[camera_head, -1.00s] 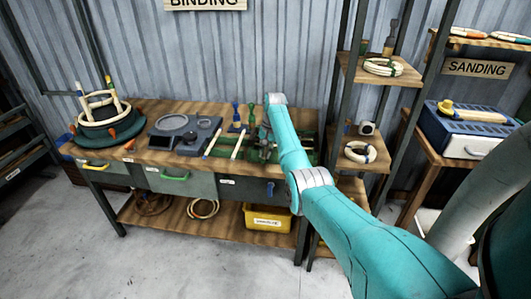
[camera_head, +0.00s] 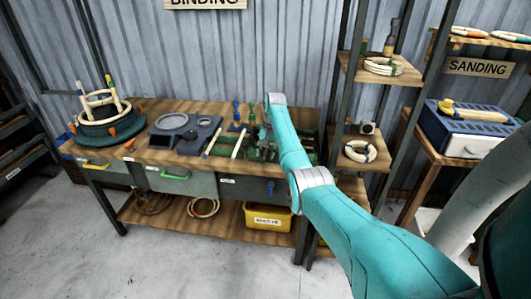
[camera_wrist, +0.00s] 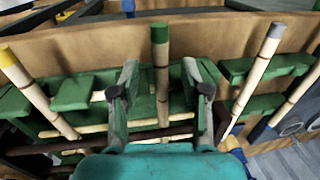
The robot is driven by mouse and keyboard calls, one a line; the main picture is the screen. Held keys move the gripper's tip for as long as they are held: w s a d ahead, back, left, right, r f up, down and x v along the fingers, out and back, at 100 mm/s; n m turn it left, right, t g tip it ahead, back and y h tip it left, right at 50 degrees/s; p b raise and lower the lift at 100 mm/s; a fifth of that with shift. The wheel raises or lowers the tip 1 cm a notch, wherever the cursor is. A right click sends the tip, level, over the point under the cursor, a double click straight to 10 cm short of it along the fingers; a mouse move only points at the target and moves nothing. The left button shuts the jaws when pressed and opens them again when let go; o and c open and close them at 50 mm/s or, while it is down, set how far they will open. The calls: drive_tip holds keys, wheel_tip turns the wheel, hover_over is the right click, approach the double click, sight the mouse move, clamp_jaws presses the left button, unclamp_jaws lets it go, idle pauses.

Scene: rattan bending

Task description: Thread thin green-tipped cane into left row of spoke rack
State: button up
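In the wrist view a cane with a green tip (camera_wrist: 160,34) stands between the two fingers of my gripper (camera_wrist: 160,84). The fingers are spread, with a visible gap on each side of the cane. A yellow-tipped cane (camera_wrist: 30,85) lies to the left and a grey-tipped cane (camera_wrist: 252,80) to the right. Green rests (camera_wrist: 72,92) lie around them. In the head view my gripper end (camera_head: 264,140) is low over the right part of the bench, mostly hidden by my arm. I cannot tell which part is the spoke rack's left row.
The wooden bench (camera_head: 140,156) holds a round dark base with upright sticks (camera_head: 100,115) at left and a grey fixture (camera_head: 185,134) in the middle. A shelf with coiled cane (camera_head: 360,152) stands close on the right. A yellow bin (camera_head: 268,218) sits below.

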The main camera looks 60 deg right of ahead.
wheel_tip(320, 180, up, 12)
drive_tip(key=s, duration=0.1)
drive_tip(key=shift+s+d, duration=0.3)
drive_tip(key=shift+d, duration=0.1)
idle(0.3)
